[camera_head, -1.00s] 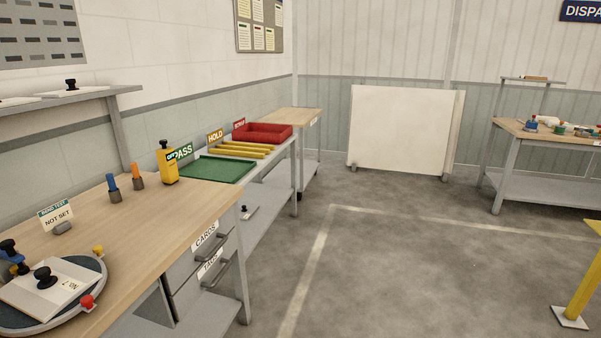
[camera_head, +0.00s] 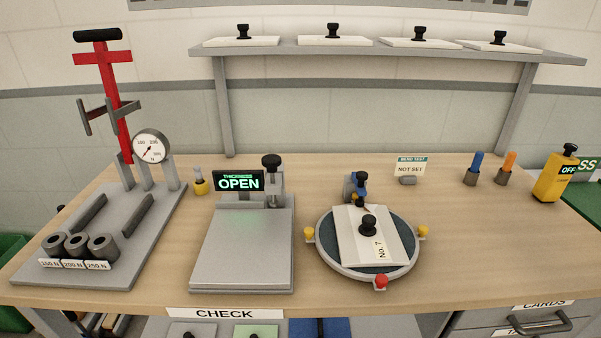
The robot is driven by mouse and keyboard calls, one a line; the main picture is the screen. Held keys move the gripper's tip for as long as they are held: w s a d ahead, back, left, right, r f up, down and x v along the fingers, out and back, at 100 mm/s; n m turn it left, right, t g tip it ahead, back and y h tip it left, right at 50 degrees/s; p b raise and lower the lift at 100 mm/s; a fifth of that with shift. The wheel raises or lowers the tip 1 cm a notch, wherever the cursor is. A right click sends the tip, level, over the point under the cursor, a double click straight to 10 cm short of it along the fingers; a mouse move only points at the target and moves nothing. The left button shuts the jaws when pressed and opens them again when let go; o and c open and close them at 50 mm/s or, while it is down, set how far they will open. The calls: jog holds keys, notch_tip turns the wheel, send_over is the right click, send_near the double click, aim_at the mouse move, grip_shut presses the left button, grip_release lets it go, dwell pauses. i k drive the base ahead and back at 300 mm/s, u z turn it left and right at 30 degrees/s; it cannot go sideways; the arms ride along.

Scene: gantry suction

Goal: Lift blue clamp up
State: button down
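The blue clamp (camera_head: 361,184) stands at the back edge of the round turntable (camera_head: 325,256), with a black knob on top. Its tip is over the back end of a pale plate (camera_head: 352,243) marked No. 7, which lies on the turntable. Whether the clamp presses on the plate I cannot tell. The plate has a black knob (camera_head: 368,224) on it. My gripper is not in view.
Left of the turntable is a metal thickness gauge (camera_head: 243,257) reading OPEN, then a red-handled press (camera_head: 116,120) with several weights. Yellow knobs (camera_head: 309,232) and a red knob (camera_head: 380,281) stick out from the turntable rim. The bench front right (camera_head: 460,270) is clear.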

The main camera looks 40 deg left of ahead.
aim_at(359, 178)
jog(key=u, duration=0.55)
jog(key=i, duration=0.9)
jog(key=u, duration=0.4)
